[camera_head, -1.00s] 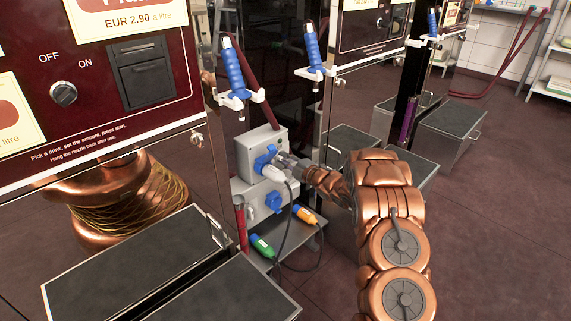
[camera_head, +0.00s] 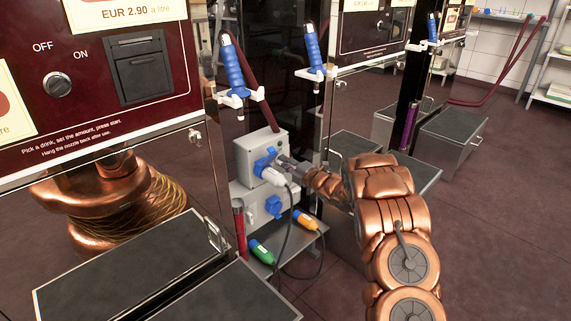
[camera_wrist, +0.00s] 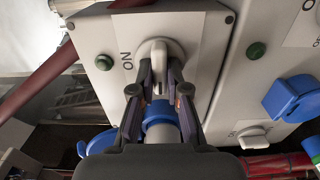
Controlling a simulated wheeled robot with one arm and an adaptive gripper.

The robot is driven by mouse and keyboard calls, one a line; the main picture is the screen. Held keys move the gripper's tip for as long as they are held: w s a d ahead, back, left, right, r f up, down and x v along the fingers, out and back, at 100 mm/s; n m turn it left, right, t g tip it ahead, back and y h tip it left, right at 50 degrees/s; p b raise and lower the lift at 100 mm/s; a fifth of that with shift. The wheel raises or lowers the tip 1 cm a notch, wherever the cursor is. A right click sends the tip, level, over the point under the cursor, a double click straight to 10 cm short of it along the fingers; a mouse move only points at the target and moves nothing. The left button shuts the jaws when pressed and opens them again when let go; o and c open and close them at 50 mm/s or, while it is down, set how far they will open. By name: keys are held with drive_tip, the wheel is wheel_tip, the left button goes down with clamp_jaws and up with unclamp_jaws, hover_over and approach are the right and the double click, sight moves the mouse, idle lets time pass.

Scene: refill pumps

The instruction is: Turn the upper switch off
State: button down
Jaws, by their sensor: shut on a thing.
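The upper switch (camera_wrist: 161,52) is a pale grey knob on the grey upper box (camera_wrist: 199,42); the word ON is printed left of it in the wrist view. My gripper (camera_wrist: 161,84) has its dark fingers on both sides of the knob's handle and is shut on it. In the head view my gripper (camera_head: 283,163) is at the right part of the upper box (camera_head: 262,143) and hides the switch. A white plug with a blue collar (camera_wrist: 159,117) sits just below the fingertips in the wrist view.
A lower box (camera_head: 246,199) with a blue socket (camera_head: 274,206) is below. A green plug (camera_head: 262,252) and an orange plug (camera_head: 305,220) lie on a shelf beneath. A red hose (camera_wrist: 45,83) passes the upper box. A lower switch (camera_wrist: 253,136) shows at right in the wrist view.

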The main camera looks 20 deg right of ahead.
drive_tip(key=c, duration=1.2)
unclamp_jaws()
drive_tip(key=shift+o, duration=0.2)
drive_tip(key=v, duration=1.2)
